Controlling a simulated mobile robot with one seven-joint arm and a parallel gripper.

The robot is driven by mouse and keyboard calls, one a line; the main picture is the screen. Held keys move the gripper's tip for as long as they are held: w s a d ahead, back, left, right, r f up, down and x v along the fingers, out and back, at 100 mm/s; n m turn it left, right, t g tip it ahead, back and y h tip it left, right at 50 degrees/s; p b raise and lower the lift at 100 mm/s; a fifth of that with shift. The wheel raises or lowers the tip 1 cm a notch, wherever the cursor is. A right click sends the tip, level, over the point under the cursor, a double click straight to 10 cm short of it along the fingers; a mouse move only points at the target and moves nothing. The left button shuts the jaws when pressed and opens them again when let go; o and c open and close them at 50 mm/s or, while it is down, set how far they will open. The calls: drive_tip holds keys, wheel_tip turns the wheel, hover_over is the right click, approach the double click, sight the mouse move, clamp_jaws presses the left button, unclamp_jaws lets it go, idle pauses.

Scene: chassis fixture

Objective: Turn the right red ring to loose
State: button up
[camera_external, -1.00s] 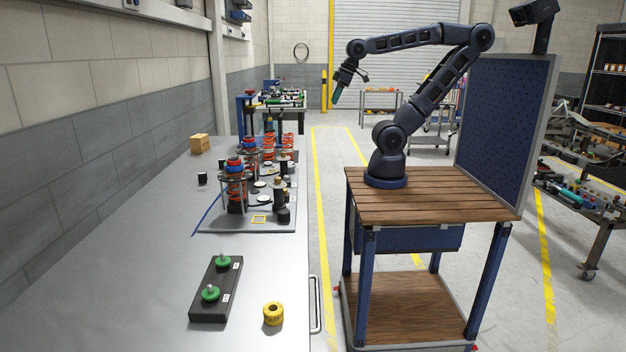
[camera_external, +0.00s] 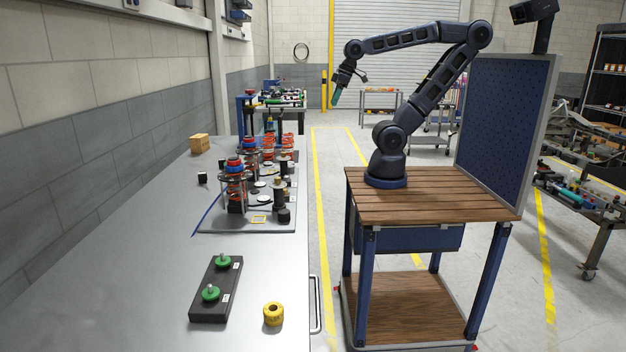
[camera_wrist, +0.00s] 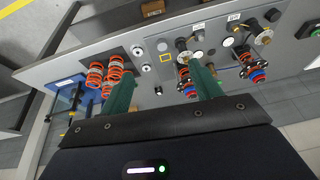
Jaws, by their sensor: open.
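In the wrist view two assemblies with red and blue rings are mounted on the fixture plate (camera_wrist: 219,52). The right assembly (camera_wrist: 250,66) has a red ring beside a blue ring; the left assembly (camera_wrist: 186,80) is partly hidden by a finger. In the external view a red-and-blue ringed assembly (camera_external: 235,170) stands upright on the bench, with more behind it. Ring settings are too small to read. My gripper (camera_external: 337,97) is open and empty, raised in the air right of the bench; its green fingers also show spread in the wrist view (camera_wrist: 163,88).
A small cardboard box (camera_external: 199,144) sits farther back. Orange springs (camera_wrist: 108,73) stand left in the wrist view. The near left bench top is clear.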

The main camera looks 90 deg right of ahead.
drive_tip(key=w+a+f+m+g+y, duration=0.4)
drive_tip(key=w+a+f+m+y, duration=0.1)
drive_tip(key=a, duration=0.1)
drive_tip(key=m+t+y, duration=0.9)
drive_tip(key=m+t, duration=0.2)
drive_tip(key=m, duration=0.9)
approach(246, 138)
drive_tip(key=x, duration=1)
drive_tip(key=shift+w+f, duration=0.15)
drive_tip(key=c, duration=1)
drive_tip(key=shift+o, duration=0.2)
